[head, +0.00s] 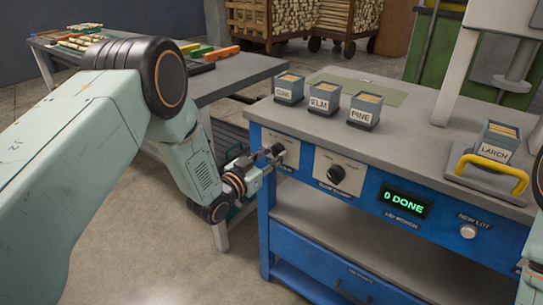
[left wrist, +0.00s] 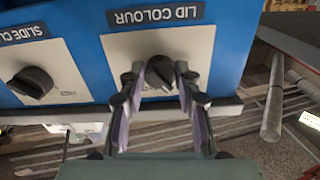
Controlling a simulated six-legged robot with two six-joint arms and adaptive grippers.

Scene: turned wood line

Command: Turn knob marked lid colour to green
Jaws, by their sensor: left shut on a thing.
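The lid colour knob (left wrist: 159,66) is a dark round knob on a pale plate under the label LID COLOUR (left wrist: 155,16), which appears upside down in the left wrist view. My left gripper (left wrist: 160,82) has one finger on each side of the knob and is shut on it. In the head view my left gripper (head: 273,154) reaches the pale plate (head: 291,146) at the left end of the blue bench front and mostly hides the knob. The colour marks around the knob are too small or hidden to read. My right gripper is out of view.
A second dark knob (head: 336,174) sits right of it, labelled SLIDE CL... in the left wrist view. A display (head: 405,202) reads 0 DONE, beside a white button (head: 468,231). Labelled bins, including PINE (head: 365,112), and a yellow-handled LARCH tray (head: 488,178) stand on the bench.

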